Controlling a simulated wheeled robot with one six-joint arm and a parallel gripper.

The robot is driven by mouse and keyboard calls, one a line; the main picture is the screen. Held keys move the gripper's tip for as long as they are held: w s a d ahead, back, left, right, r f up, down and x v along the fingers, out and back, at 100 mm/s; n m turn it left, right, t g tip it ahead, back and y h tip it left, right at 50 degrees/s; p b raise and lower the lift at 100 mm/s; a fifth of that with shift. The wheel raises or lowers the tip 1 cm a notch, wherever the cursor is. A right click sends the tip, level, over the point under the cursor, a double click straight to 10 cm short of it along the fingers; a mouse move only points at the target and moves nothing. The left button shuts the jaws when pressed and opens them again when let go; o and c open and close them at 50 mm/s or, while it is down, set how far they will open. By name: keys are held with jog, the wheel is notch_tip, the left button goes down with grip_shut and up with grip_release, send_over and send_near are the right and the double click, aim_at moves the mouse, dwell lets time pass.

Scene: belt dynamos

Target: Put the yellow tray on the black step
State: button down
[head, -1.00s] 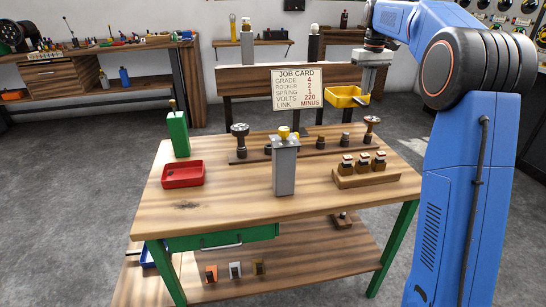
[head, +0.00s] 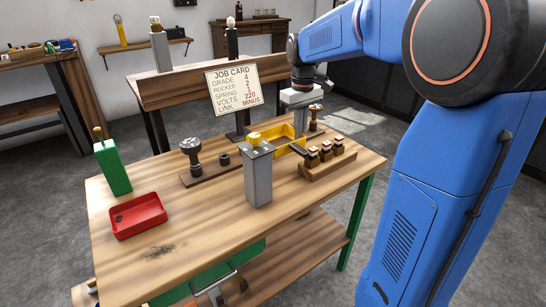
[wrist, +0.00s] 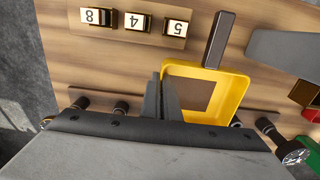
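The yellow tray (head: 291,150) is in my gripper (head: 300,98), over the far right part of the workbench in the head view. It has a dark bar-like handle. In the wrist view the tray (wrist: 240,88) sits right of centre, with a brown floor and its handle pointing up the picture. My gripper's two fingers (wrist: 162,97) are close together at the tray's left wall. The tray covers part of a dark strip and seems held above it; its exact height is unclear. I cannot make out a black step in either view.
A grey post (head: 258,178) with a yellow top stands close in front of the tray. A wooden block (head: 328,163) with several small pieces is to its right. A red tray (head: 137,214), green block (head: 113,166) and job card (head: 234,88) are farther left. The bench's front left is mostly clear.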

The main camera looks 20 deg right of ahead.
aim_at(298, 161)
jog(key=shift+f, duration=3.6)
jog(key=shift+f, duration=0.1)
jog(key=c, duration=2)
grip_release()
